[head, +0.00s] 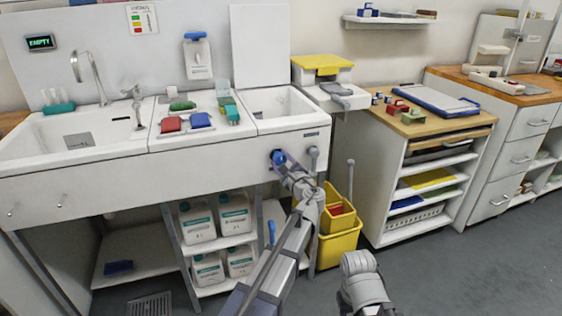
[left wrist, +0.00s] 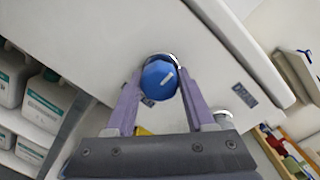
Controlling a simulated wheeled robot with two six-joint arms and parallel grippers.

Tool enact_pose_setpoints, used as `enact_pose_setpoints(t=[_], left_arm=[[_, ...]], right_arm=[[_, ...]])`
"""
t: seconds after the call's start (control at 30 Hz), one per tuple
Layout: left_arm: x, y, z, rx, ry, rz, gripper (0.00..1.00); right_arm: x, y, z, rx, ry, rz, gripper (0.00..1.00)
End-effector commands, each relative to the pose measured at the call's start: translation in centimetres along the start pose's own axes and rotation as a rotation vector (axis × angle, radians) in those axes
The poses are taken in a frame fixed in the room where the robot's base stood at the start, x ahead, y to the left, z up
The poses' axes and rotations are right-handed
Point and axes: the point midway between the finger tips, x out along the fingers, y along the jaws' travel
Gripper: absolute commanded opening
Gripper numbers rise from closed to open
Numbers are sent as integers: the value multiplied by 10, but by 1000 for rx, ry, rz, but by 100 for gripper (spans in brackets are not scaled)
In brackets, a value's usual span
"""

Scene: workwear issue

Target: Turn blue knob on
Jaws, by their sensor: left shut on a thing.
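The blue knob (head: 277,157) sits on the front panel of the white sink unit (head: 225,162), below the right basin. In the left wrist view the knob (left wrist: 159,79) is round, with a pale mark on its face. My left gripper (head: 281,160) is at the knob, and its two purple fingers (left wrist: 160,95) lie on either side of it, shut on it. A grey knob (head: 313,152) is just to the right on the same panel. My right arm shows at the lower right of the head view, but its fingertips cannot be made out.
A yellow bucket (head: 338,243) stands on the floor right of my left arm. White jugs (head: 197,222) fill the shelves under the sink. A wooden-topped shelf unit (head: 400,190) stands to the right. The grey floor at right is clear.

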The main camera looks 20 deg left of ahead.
Motion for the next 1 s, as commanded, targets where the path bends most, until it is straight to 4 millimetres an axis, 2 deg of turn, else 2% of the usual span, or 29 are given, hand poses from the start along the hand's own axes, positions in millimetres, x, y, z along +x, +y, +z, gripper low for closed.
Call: enact_pose_setpoints(t=[0.37,1.0], left_arm=[[-1,2,1,-105,5,10,0],[-1,2,1,-688,34,43,0]], right_arm=[[-2,0,0,0,0,0,50],[-11,1,1,1,0,-2,50]])
